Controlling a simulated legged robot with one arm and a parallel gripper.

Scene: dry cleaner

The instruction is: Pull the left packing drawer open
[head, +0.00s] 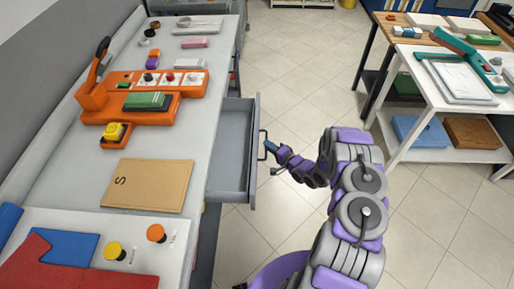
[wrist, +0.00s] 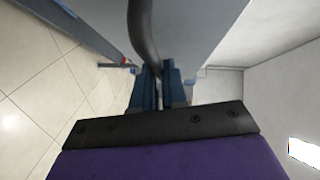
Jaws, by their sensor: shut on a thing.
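The grey packing drawer (head: 231,192) stands pulled out from the right side of the long counter, and its inside looks empty. Its dark bar handle (head: 262,137) is on the front panel. My gripper (head: 268,149) is at this handle, just outside the drawer front. In the wrist view the two blue fingers (wrist: 157,88) are close together around the dark curved handle bar (wrist: 144,35). The gripper is shut on the handle. The fingertips partly hide the point of contact.
The counter (head: 212,110) carries an orange machine (head: 92,101) and a brown envelope (head: 147,185). A white table (head: 442,112) with a shelf below stands at the right. Tiled floor (head: 300,75) is clear between them, apart from my arm.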

